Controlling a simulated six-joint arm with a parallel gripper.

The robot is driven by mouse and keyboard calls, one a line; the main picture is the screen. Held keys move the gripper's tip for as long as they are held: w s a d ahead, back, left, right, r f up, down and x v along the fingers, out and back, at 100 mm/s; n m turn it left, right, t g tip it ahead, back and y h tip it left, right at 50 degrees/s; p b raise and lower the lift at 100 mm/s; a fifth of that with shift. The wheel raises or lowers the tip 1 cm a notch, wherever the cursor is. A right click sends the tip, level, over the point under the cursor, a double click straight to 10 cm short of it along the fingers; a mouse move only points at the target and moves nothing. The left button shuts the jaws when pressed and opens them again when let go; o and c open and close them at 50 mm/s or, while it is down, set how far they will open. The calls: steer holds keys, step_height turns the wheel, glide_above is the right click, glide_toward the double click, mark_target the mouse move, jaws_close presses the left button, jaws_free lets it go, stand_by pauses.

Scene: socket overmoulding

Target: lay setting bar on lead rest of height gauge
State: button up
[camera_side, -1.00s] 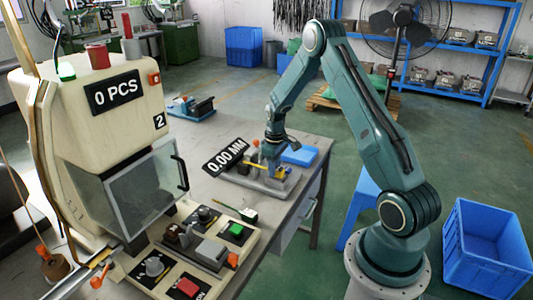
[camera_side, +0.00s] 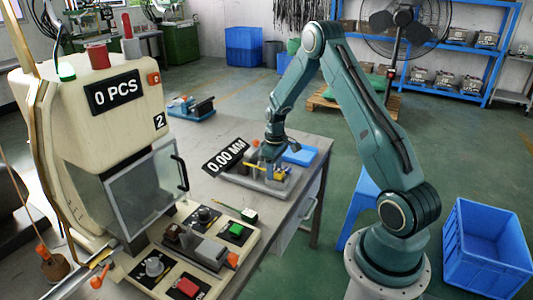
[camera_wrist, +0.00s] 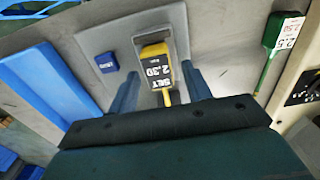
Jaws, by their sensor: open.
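The setting bar (camera_wrist: 155,68) is yellow with a black "SET 2.50" label. In the wrist view it lies over the grey height gauge (camera_wrist: 98,38), with its narrow yellow end towards my gripper. My gripper (camera_wrist: 160,82) is open, one finger on each side of the bar, with gaps visible. In the side view my gripper (camera_side: 272,152) is low over the gauge (camera_side: 240,181), and a bit of yellow shows beside it. The gauge's display (camera_side: 225,157) reads 0.00 MM. The lead rest is mostly hidden, so I cannot tell how the bar sits on it.
A blue tray (camera_side: 300,155) lies behind the gauge. A green-handled tool (camera_side: 249,212) lies on the table in front of it. The cream machine (camera_side: 95,140) with its guard and control panel stands at the left. A blue crate (camera_side: 487,248) is on the floor.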

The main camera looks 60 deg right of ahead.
step_height(320, 180, up, 12)
stand_by(0.6)
stand_by(0.4)
steer(key=s+a+r+t, duration=0.1)
steer(key=s+a+r, duration=0.2)
steer(key=a+r, duration=0.5)
steer(key=s+a+r+t, duration=0.2)
steer(key=s+a+r, duration=0.2)
steer(key=a+r, duration=0.45)
steer(key=s+a+t, duration=0.1)
steer(key=s+a, duration=0.4)
steer(key=s, duration=0.2)
steer(key=s+a+r+t, duration=0.1)
steer(key=s+a, duration=0.4)
steer(key=s, duration=0.2)
steer(key=shift+s+a+r+t, duration=0.15)
steer(key=shift+s+a+t, duration=0.1)
steer(key=shift+s+t, duration=0.1)
